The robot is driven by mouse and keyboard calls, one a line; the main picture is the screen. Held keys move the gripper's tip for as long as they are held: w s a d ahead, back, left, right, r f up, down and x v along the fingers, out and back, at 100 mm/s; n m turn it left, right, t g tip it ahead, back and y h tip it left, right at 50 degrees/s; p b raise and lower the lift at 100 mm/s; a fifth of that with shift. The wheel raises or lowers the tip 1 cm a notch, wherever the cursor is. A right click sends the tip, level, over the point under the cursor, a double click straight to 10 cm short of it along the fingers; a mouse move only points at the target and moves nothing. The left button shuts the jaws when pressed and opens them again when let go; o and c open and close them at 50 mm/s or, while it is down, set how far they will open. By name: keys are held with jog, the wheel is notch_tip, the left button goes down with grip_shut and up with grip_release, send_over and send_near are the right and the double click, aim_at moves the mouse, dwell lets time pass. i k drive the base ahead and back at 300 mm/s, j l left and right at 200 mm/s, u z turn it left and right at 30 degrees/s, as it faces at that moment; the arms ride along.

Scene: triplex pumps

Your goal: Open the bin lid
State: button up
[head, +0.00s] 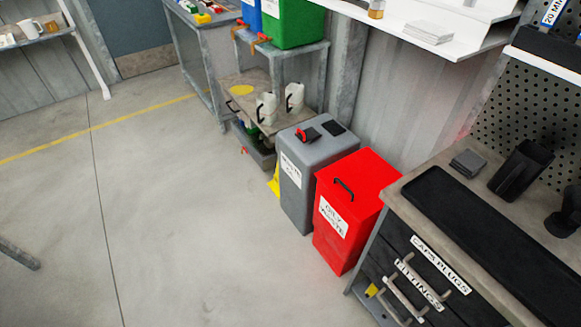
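A red bin (340,238) labelled "OILY WASTE" stands on the floor right of centre. Its red lid (365,177) lies flat and shut, with a black handle (344,189) near the front edge. A grey bin (292,203) with a white label stands close on its left. The grey bin's top (320,143) also looks shut and carries a dark pad and a red and black part. My gripper is not in view.
A workbench (399,207) with labelled drawers and protruding handles (404,297) stands close right of the red bin. A shelf unit with white jugs (266,108) is behind the grey bin. A white shelf (445,38) overhangs behind. The floor (190,215) on the left is clear.

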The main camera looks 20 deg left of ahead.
aim_at(357, 180)
jog(key=u, duration=0.4)
jog(key=i+l+z, duration=0.2)
jog(key=i, duration=0.2)
jog(key=i+j, duration=0.1)
jog(key=i, duration=0.95)
